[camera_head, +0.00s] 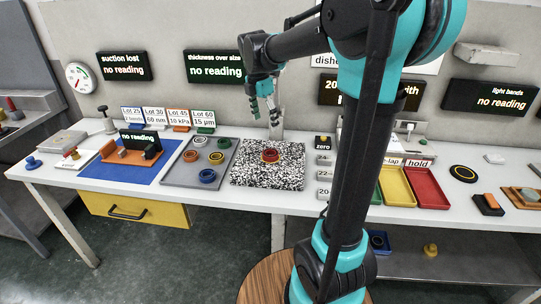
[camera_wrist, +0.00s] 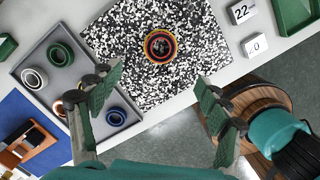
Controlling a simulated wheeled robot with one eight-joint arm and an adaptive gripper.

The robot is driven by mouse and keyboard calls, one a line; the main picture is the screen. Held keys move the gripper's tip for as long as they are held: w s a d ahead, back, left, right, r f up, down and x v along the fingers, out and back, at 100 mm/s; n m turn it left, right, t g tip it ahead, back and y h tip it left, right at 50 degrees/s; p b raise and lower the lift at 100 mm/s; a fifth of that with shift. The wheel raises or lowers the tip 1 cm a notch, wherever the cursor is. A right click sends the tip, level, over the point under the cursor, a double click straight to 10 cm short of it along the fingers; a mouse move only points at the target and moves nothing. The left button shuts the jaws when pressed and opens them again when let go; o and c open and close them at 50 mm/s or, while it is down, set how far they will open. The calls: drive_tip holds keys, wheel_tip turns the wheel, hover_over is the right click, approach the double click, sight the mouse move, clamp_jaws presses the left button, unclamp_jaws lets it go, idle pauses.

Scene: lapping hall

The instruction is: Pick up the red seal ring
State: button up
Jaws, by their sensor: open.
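The red seal ring (camera_head: 270,155) lies flat on a black-and-white speckled plate (camera_head: 290,176) on the white bench. In the wrist view the ring (camera_wrist: 160,46) shows red and orange around a dark middle, near the top centre on the speckled plate (camera_wrist: 205,50). My gripper (camera_head: 263,107) is above the plate, toward its back edge in the head view, apart from the ring. In the wrist view my gripper (camera_wrist: 157,97) has its two green fingers wide apart with nothing between them. The ring appears ahead of the fingertips, between their lines.
A grey tray (camera_head: 176,178) with several other rings, including a blue ring (camera_head: 207,175), lies left of the plate. Yellow (camera_head: 397,188) and red (camera_head: 428,190) trays are to the right.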

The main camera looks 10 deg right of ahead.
sight(270, 150)
drive_tip(key=f, duration=0.4)
drive_tip(key=d+f, duration=0.1)
drive_tip(key=f, duration=0.8)
drive_tip(key=shift+w+d+f, duration=0.15)
drive_tip(key=shift+w+d, duration=0.15)
drive_tip(key=shift+d, duration=0.1)
drive_tip(key=c, duration=1.3)
drive_tip(key=shift+o, duration=0.2)
